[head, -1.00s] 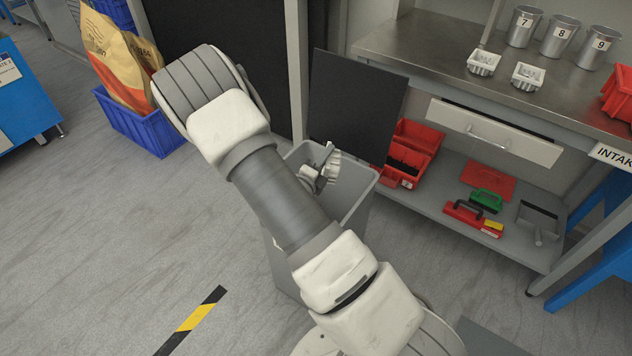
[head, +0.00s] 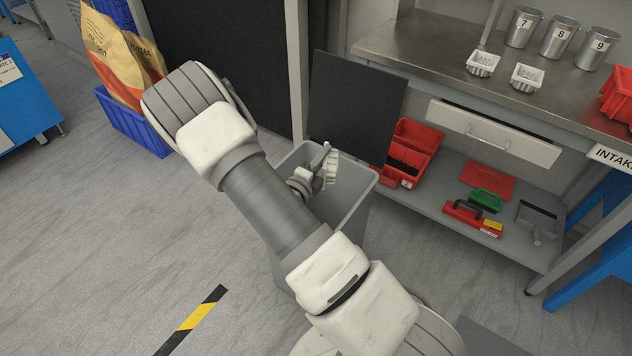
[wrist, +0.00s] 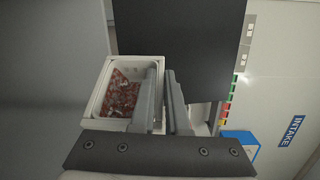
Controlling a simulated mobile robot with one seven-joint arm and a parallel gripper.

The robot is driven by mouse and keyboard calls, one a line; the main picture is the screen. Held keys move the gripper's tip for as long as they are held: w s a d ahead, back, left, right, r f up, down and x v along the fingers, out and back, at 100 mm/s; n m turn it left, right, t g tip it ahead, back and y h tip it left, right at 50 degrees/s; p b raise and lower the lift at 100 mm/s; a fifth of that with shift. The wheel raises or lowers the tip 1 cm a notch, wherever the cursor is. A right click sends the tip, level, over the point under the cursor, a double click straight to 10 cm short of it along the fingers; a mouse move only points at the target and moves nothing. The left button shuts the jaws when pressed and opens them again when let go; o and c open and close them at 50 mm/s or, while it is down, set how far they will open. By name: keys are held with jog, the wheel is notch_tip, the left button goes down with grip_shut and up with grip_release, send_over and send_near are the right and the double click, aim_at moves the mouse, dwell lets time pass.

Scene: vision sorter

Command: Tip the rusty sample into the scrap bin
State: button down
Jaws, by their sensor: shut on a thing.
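A white tray (wrist: 133,63) holds reddish-brown rusty bits (wrist: 119,95) in the wrist view. My gripper (wrist: 165,75) is shut on the tray's right side. In the head view the tray (head: 333,165) is small, tilted and seen side-on, just right of my gripper (head: 322,168). Both are over the mouth of the grey scrap bin (head: 358,196), with its black lid panel (head: 355,100) standing upright behind. My arm hides the bin's left part. The rusty bits still show inside the tray in the wrist view. The bin's floor is hidden.
A metal bench at right carries two white trays (head: 482,64) (head: 527,77) and numbered metal cups (head: 560,37). Red bins (head: 415,145) and hand tools (head: 480,205) lie on its lower shelf. A blue crate with a sack (head: 135,120) stands at left.

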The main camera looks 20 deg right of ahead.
aim_at(338, 157)
jog(key=shift+w+a+n+t+h+p, duration=0.2)
jog(key=shift+a+n+p, duration=0.1)
jog(key=shift+a+n, duration=0.25)
jog(key=shift+w+a+n+t+h+p, duration=0.1)
jog(key=shift+w+a+n+p, duration=0.15)
jog(key=shift+n, duration=0.4)
dwell(1.0)
jog(key=d+m+b, duration=0.1)
jog(key=s+d+m+b, duration=0.1)
jog(key=m, duration=0.1)
jog(key=shift+s+f+g+y, duration=0.1)
jog(key=shift+f+g+y, duration=0.1)
jog(key=shift+g+y, duration=0.2)
jog(key=shift+d+r+m, duration=0.15)
jog(key=shift+m, duration=0.15)
jog(key=shift+s+d+m+y, duration=0.3)
jog(key=shift+s+d+m, duration=0.1)
jog(key=shift+d, duration=0.25)
jog(key=shift+s+d+m+y, duration=0.3)
jog(key=shift+d+m, duration=0.1)
jog(key=shift+d, duration=0.2)
jog(key=s+d+f+m+y+p, duration=0.2)
jog(key=s+d+f+m+y, duration=0.1)
jog(key=d+m, duration=0.3)
jog(key=shift+m+y+p, duration=0.35)
jog(key=shift+m+y, duration=0.05)
jog(key=shift+s+d+p, duration=0.1)
jog(key=shift+d+p, duration=0.15)
jog(key=shift+p, duration=0.6)
